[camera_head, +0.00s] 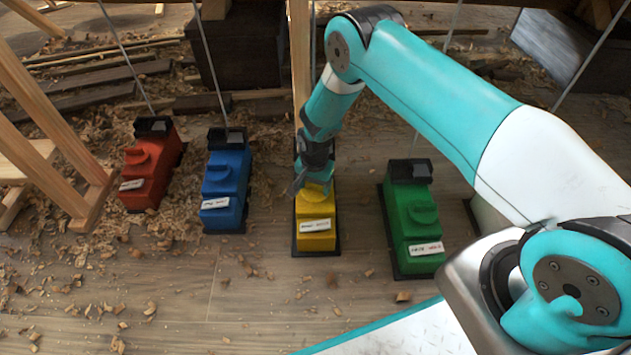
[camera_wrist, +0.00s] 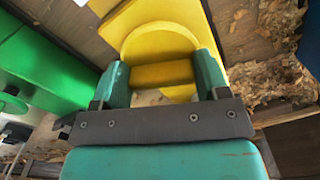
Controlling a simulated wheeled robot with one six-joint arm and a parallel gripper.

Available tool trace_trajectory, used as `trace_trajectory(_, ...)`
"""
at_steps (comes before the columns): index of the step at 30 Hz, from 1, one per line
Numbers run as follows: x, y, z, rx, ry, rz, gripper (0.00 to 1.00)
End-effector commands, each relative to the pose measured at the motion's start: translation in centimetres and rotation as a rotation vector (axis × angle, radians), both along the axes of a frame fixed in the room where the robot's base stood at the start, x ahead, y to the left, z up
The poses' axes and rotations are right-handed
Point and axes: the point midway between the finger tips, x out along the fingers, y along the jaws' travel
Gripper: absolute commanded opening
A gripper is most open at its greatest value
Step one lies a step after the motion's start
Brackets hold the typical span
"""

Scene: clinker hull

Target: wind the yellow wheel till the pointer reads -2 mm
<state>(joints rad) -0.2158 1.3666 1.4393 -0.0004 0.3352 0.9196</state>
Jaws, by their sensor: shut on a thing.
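The yellow unit (camera_head: 316,237) stands on the floor between the blue and green ones, with a white label on its front. Its round yellow wheel (camera_wrist: 160,42) shows in the wrist view, with a raised yellow bar (camera_wrist: 162,74) across it. My gripper (camera_wrist: 165,78) is shut on this bar, one finger on each side. In the head view my gripper (camera_head: 312,180) reaches down onto the top of the yellow unit from above. The arm and gripper cover the rear of that unit. I cannot see the pointer or its scale.
A red unit (camera_head: 146,180) and a blue unit (camera_head: 225,190) stand to the left, a green unit (camera_head: 412,225) to the right. Thin rods rise behind them. Wooden trestle legs (camera_head: 45,130) stand at the far left. Shavings litter the floor; the front floor (camera_head: 200,300) is mostly free.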

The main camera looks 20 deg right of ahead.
Motion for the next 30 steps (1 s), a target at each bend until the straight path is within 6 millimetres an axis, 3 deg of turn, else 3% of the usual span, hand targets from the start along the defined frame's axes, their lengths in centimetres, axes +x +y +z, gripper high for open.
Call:
trace_trajectory(9, 0.02, -0.03, 0.07, -0.001, 0.002, -0.134, 0.44)
trace_trajectory(26, 0.03, -0.05, 0.02, -0.001, 0.001, -0.164, 0.44)
trace_trajectory(27, 0.03, -0.05, 0.02, -0.002, 0.002, -0.164, 0.73)
trace_trajectory(30, 0.04, -0.03, 0.02, -0.001, 0.001, -0.163, 0.94)
